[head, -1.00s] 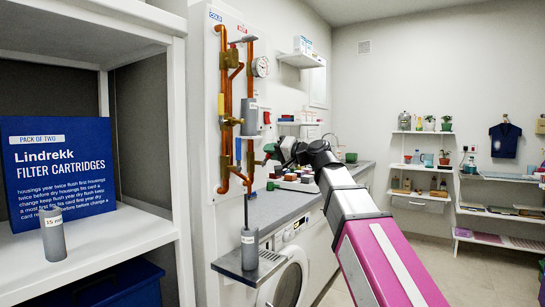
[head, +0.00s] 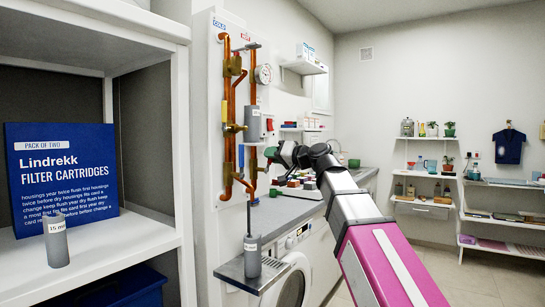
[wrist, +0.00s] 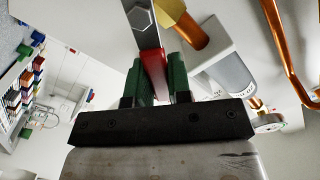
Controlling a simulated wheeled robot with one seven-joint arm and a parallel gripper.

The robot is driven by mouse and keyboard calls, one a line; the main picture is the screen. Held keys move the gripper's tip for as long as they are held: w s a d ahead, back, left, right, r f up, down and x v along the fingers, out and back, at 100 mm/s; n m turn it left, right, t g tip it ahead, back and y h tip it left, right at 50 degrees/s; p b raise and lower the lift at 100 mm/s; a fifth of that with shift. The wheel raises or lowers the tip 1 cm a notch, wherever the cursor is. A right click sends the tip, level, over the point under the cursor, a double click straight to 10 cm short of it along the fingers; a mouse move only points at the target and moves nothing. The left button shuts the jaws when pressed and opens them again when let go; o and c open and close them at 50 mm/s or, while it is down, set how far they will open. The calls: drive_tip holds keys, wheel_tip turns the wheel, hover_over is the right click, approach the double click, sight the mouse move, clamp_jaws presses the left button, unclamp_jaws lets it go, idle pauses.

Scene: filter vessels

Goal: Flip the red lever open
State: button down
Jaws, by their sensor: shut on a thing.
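The red lever (wrist: 154,68) shows in the wrist view as a grey metal strip with a hex nut at its upper end and a red grip lower down. My gripper (wrist: 154,82) has green fingers, one on each side of the red grip, and is shut on it. In the head view my gripper (head: 273,153) is beside the lower part of the pipe board. I cannot make out the lever there. A brass valve body (wrist: 182,22) lies right beside the lever in the wrist view.
Copper pipes (head: 230,95) and a grey filter vessel (head: 253,124) are on the wall board, with a gauge (head: 263,74) above. Another grey vessel (head: 252,255) stands on a small bracket shelf (head: 229,275). A white cabinet (head: 150,249) stands at left, and a cluttered counter (head: 275,212) behind.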

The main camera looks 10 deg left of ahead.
drive_tip(key=c, duration=1)
unclamp_jaws()
drive_tip(key=shift+c, duration=0.2)
